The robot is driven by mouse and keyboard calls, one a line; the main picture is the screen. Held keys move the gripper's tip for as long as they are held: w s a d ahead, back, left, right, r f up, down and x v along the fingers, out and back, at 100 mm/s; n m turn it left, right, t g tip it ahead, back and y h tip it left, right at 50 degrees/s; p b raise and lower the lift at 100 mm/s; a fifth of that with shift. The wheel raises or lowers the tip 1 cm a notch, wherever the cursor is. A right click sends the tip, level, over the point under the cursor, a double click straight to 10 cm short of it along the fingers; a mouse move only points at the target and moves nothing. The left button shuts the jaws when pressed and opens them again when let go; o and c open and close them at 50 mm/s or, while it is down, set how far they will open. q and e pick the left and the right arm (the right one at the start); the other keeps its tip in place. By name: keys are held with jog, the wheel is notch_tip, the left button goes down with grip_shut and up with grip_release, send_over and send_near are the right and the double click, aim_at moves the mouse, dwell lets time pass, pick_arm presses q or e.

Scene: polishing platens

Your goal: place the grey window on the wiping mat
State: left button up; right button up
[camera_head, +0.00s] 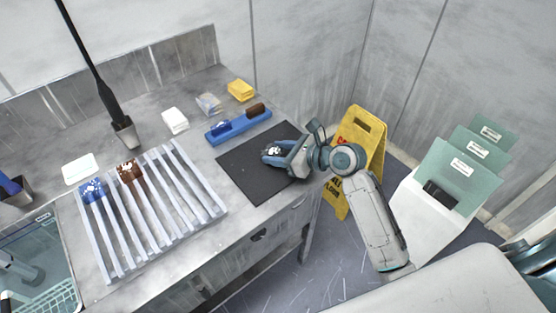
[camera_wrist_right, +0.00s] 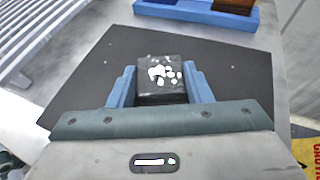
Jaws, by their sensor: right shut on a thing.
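The grey window (camera_wrist_right: 161,92) is a small dark grey block with white spots on its top. My right gripper (camera_wrist_right: 161,88) is shut on it, with a blue finger on each side. The mat (camera_wrist_right: 90,72) also fills much of the right wrist view. I cannot tell whether the window touches the mat or is just above it. My left gripper is not in view.
A slatted rack (camera_head: 150,225) at left holds a blue block (camera_head: 93,189) and a brown block (camera_head: 130,172). A blue holder (camera_head: 237,127) with a brown block (camera_head: 255,110) lies behind the mat. A yellow floor sign (camera_head: 362,135) stands right of the counter.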

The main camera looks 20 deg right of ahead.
jog(key=o, duration=1)
jog(key=shift+f, duration=0.1)
jog(key=shift+o, duration=0.2)
jog(key=v, duration=1.2)
jog(key=shift+r, duration=0.25)
